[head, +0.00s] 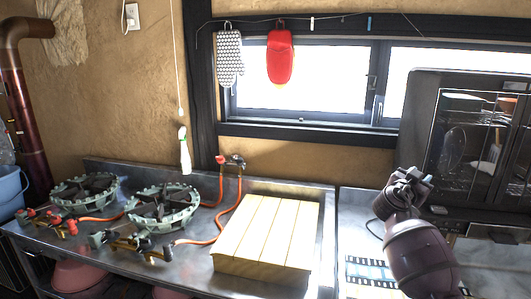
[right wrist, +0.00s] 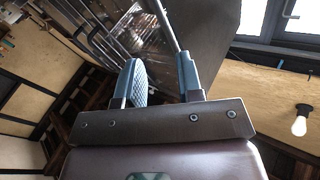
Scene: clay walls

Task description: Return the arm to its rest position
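My right arm (head: 418,250) shows in the head view at the lower right, raised in front of the right-hand counter; its fingers cannot be made out there. In the right wrist view my right gripper (right wrist: 160,72) has its two blue-padded fingers apart, with nothing between them. Beyond the fingers that view shows a tilted background of dark panels, walls and ceiling. My left gripper is in neither view.
A dark glass-fronted cabinet (head: 470,135) stands close behind my right arm. A slatted wooden board (head: 265,238) lies on the metal counter (head: 205,255), right of two gas burners (head: 163,205). Two oven mitts (head: 280,62) hang by the window.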

